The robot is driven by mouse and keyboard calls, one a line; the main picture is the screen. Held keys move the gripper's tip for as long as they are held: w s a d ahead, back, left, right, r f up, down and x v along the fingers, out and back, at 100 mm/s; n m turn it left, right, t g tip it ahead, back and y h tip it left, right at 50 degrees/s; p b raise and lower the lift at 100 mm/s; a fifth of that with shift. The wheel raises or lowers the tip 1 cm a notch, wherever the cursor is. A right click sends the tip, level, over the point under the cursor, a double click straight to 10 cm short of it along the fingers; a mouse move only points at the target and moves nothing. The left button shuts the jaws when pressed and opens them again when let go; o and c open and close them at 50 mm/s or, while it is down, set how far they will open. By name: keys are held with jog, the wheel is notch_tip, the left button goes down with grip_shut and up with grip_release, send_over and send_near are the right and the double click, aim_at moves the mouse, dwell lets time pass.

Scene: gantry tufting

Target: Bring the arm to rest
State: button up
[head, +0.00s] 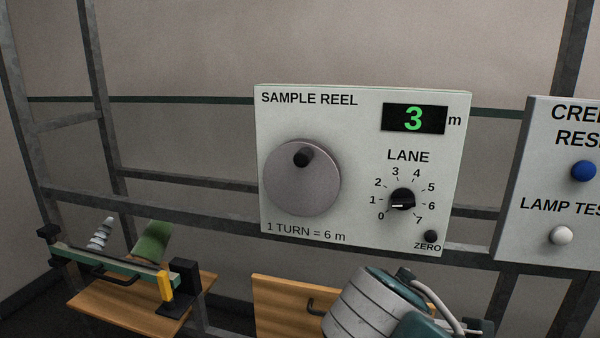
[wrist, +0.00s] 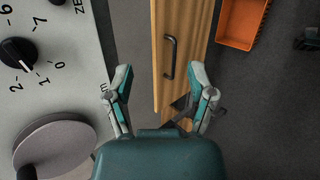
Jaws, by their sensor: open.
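My arm shows at the bottom of the head view, below the sample reel panel (head: 360,120). My gripper (wrist: 161,78) is open and empty in the wrist view, its two teal-tipped fingers spread wide. A wooden board (wrist: 178,20) with a black handle (wrist: 169,58) lies beyond the fingers; the handle appears in the gap between them, and I cannot tell how far off it is. The panel's display (head: 414,119) reads 3 m. The reel disc (head: 302,190) has its black knob near the top.
A second panel (head: 555,185) with a blue and a white button stands at the right. A wooden shelf (head: 130,300) with a rail and a yellow part is at the lower left. An orange bin (wrist: 241,22) sits on the dark floor. Metal frame bars run behind.

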jog(key=s+d+f+m+g+y, duration=0.2)
jog(key=s+f+m+y, duration=0.2)
jog(key=s+f+m, duration=0.4)
notch_tip(320, 180, down, 2)
jog(key=m, duration=0.6)
jog(key=shift+m+g+y, duration=0.3)
jog(key=shift+g, duration=0.1)
jog(key=shift+d, duration=0.1)
jog(key=shift+c, duration=0.4)
